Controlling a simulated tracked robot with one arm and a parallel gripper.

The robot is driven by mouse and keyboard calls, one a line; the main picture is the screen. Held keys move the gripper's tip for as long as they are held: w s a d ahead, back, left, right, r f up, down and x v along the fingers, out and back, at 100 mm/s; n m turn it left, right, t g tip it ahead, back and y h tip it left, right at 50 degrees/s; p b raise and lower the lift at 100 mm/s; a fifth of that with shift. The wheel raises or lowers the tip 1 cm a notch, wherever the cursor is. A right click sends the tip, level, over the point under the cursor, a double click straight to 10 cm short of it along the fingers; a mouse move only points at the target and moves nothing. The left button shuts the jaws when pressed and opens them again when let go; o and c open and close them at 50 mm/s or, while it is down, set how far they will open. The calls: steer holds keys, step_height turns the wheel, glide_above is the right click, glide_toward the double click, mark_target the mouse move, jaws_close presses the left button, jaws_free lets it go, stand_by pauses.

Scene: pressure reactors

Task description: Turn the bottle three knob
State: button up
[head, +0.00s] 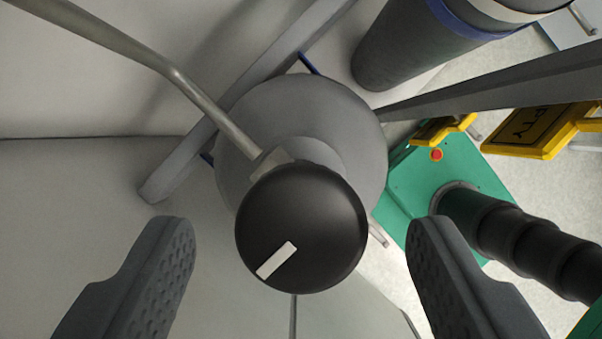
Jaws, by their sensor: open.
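A round black knob (315,222) with a white pointer mark (276,260) faces the camera near the middle of the head view. The mark lies toward the knob's lower left. Behind the knob is the top of a grey bottle (345,115), with a metal pipe (195,90) running from it to the upper left. My gripper (298,240) is open, with one finger to the left and one to the right of the knob. Neither finger appears to touch it. No number shows on the bottle.
A grey rail (245,95) crosses behind the bottle. A dark cylinder (415,40) with a blue band stands at the upper right. A green panel with a red button (436,155), a black ribbed hose (510,240) and yellow frames (540,130) lie to the right.

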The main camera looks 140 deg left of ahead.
steer(key=shift+w+d+f, duration=0.15)
steer(key=shift+w+f, duration=0.05)
steer(key=shift+f, duration=0.5)
steer(key=c, duration=1)
steer(key=shift+o, duration=0.2)
